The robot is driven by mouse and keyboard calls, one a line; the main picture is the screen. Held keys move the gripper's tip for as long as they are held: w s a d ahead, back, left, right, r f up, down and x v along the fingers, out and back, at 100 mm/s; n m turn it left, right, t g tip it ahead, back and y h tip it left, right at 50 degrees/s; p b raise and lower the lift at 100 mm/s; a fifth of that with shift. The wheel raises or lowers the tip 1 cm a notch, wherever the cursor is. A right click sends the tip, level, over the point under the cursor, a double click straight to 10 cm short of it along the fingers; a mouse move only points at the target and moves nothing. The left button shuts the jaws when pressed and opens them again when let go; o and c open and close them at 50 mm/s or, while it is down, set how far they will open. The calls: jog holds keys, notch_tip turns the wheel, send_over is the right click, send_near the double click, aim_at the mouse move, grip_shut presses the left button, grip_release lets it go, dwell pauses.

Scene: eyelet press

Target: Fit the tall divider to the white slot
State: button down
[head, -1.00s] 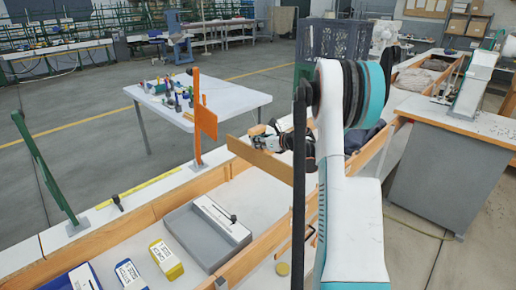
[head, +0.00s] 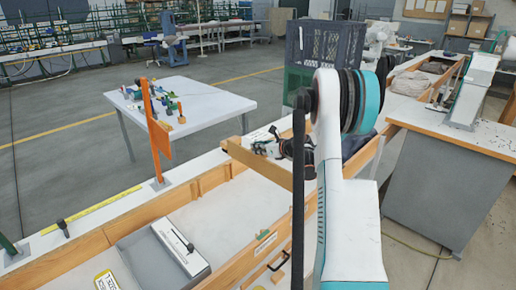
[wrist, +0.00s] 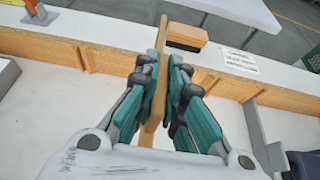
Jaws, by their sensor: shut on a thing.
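My gripper (head: 278,147) is shut on a flat wooden divider (head: 258,166), held edge-up above the long wood-walled bench. In the wrist view my gripper (wrist: 160,95) has its teal fingers on both sides of the divider (wrist: 159,75), which shows as a thin upright edge. The divider's far end appears near the bench's wooden back wall (wrist: 115,58); I cannot tell if they touch. A white paper label (wrist: 238,61) lies right of it, and a small orange-brown block (wrist: 186,37) sits beside its far end. I cannot make out the white slot for certain.
A grey tray (head: 140,262) with a white box (head: 180,247) stands in the bench at the lower left. An orange post (head: 153,135) rises from the back ledge. A white table (head: 205,105) stands behind, and stacked crates (head: 318,55) behind my arm.

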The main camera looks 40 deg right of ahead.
aim_at(258, 161)
jog(key=shift+a+r, duration=0.1)
dwell(0.3)
jog(key=shift+f+b, duration=2.25)
jog(key=shift+f, duration=0.7)
jog(key=shift+f+b, duration=0.4)
jog(key=shift+b, duration=0.7)
dwell(1.3)
